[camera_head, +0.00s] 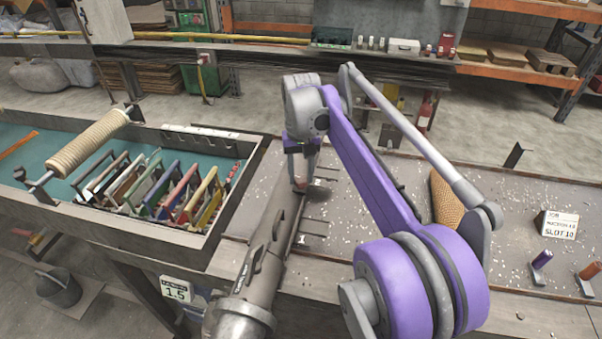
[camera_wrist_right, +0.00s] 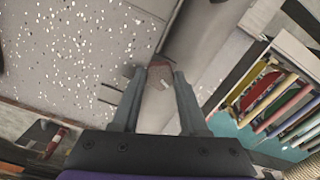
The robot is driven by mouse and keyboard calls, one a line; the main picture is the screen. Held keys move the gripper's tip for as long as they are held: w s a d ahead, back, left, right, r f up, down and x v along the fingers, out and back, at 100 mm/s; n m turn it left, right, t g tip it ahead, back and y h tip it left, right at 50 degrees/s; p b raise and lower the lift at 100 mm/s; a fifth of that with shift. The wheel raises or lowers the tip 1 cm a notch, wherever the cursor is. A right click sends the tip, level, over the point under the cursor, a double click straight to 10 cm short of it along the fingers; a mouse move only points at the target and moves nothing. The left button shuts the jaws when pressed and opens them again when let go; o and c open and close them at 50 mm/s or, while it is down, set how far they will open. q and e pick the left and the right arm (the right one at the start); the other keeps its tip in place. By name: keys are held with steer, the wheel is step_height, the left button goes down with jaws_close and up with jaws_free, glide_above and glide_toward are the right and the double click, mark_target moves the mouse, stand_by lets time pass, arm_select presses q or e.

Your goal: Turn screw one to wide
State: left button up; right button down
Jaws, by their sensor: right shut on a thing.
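My right gripper (camera_head: 301,182) reaches down over the far end of the grey tube-shaped fitting (camera_head: 262,262). Its fingers are shut on a small screw with a reddish-brown head, which shows between the fingertips in the right wrist view (camera_wrist_right: 160,74). In the head view the fingers hide most of this screw. I cannot read any mark on the screw, nor tell how far it is turned. A dark rounded piece (camera_head: 319,194) lies just right of the fingertips. My left gripper is not in view.
A tray of coloured frames (camera_head: 160,190) and a beige roll (camera_head: 88,142) are at the left. A tan mesh cone (camera_head: 444,200), a slot card (camera_head: 558,225) and small posts (camera_head: 541,262) stand at the right. A "1.5" sign (camera_head: 176,289) hangs at the front edge.

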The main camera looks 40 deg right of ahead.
mark_target(301, 178)
steer(key=shift+c, duration=2.1)
jaws_free()
step_height(301, 178, up, 11)
steer(key=p, duration=0.1)
steer(key=shift+f, duration=0.15)
